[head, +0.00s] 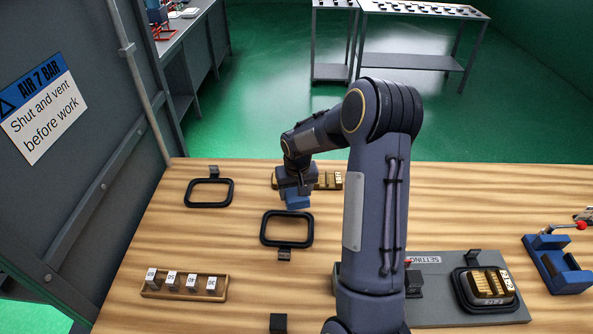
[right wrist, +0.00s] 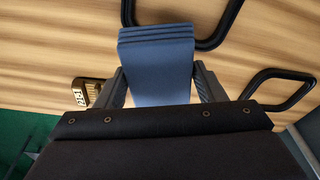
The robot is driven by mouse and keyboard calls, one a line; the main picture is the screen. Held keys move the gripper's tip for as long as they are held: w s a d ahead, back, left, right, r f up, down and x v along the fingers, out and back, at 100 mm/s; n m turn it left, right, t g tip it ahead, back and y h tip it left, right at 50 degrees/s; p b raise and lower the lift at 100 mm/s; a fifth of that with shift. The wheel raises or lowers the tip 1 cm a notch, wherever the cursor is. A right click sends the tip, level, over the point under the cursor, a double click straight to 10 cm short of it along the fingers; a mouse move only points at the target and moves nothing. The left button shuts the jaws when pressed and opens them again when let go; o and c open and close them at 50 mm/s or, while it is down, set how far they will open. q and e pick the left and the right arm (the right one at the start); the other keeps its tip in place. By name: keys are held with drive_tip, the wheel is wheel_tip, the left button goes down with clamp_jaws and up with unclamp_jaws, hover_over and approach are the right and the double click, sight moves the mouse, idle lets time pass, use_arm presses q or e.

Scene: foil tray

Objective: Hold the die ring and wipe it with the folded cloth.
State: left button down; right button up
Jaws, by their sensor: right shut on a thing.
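My right gripper (head: 297,191) is shut on the folded blue cloth (head: 297,203), above the far part of the bench. The right wrist view shows the layered cloth (right wrist: 156,62) between its fingers. A black die ring (head: 287,244), a rounded rectangle with a tab, lies just nearer than the cloth. It also shows past the cloth in the right wrist view (right wrist: 207,47); I cannot tell if they touch. A second black ring (head: 209,206) lies at the far left. A third (head: 463,300) surrounds a brass-topped block on the grey plate. My left gripper is not in view.
The wooden bench (head: 120,270) has free room at left. A wooden rack (head: 185,292) with several numbered pieces stands front left. A block with brass pieces (head: 331,180) is beside my right gripper. The grey setting plate (head: 440,318) and a blue fixture (head: 560,272) are at right.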

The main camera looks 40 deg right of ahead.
sight(296, 212)
drive_tip(key=shift+w+d+f, duration=0.1)
drive_tip(key=shift+w+d, duration=0.15)
drive_tip(key=shift+s+a+f, duration=0.15)
drive_tip(key=shift+f, duration=0.25)
wheel_tip(296, 212, down, 3)
drive_tip(key=shift+f+b, duration=0.1)
drive_tip(key=shift+b, duration=0.35)
drive_tip(key=shift+f+b, duration=0.45)
drive_tip(key=shift+f, duration=0.35)
drive_tip(key=shift+f+b, duration=1)
drive_tip(key=shift+f, duration=0.05)
drive_tip(key=shift+r, duration=0.1)
